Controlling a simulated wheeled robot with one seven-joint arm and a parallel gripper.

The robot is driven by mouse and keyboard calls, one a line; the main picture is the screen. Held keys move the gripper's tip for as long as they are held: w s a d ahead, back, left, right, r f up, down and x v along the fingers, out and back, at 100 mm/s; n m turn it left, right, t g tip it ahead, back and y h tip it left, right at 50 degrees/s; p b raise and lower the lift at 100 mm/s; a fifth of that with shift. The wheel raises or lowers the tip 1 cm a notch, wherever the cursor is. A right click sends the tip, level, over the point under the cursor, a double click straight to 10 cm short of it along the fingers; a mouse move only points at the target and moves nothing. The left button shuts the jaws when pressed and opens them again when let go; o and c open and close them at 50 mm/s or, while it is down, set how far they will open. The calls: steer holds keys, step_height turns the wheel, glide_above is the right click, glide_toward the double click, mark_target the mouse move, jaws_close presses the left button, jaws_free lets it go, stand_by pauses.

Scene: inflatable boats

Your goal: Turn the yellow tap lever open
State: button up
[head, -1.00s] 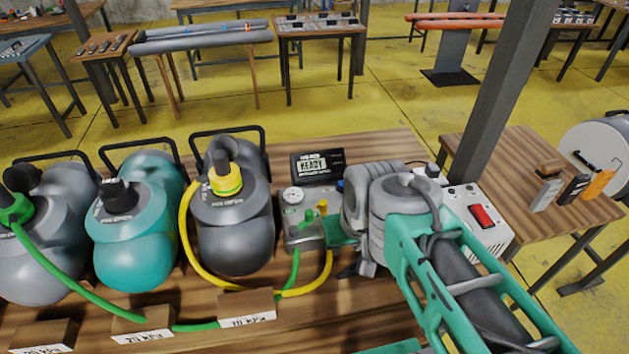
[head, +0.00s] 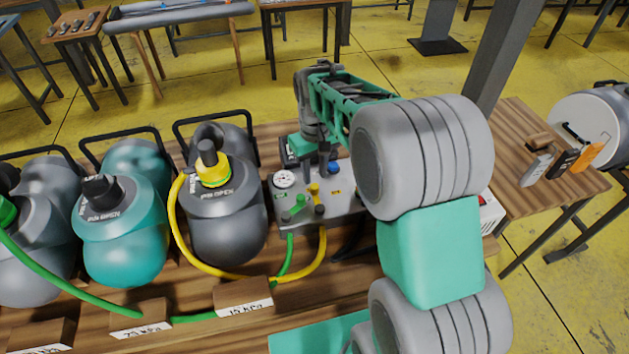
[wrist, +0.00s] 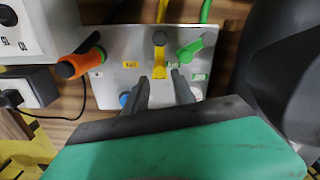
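The yellow tap lever (head: 314,192) stands on a grey panel (head: 340,206) between the pumps and my arm. In the wrist view the yellow lever (wrist: 159,55) points down the picture toward my fingertips. My gripper (wrist: 159,77) is open, with one finger at each side of the lever's lower end; I cannot tell whether they touch it. In the head view my gripper (head: 317,165) points down just behind the lever. A green lever (wrist: 192,48) sits right of the yellow one, tilted. An orange-and-black handle (wrist: 80,61) is at the left.
A round gauge (head: 284,180) and a blue knob (head: 333,168) are on the panel. A grey pump (head: 228,215) with a yellow hose (head: 177,225) stands close at the left, a teal pump (head: 125,235) beyond it. A white box (wrist: 30,35) is near the panel.

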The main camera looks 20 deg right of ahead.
mark_target(315, 186)
step_height(315, 186, down, 5)
steer(key=shift+r, duration=0.2)
steer(key=shift+c, duration=0.4)
jaws_close()
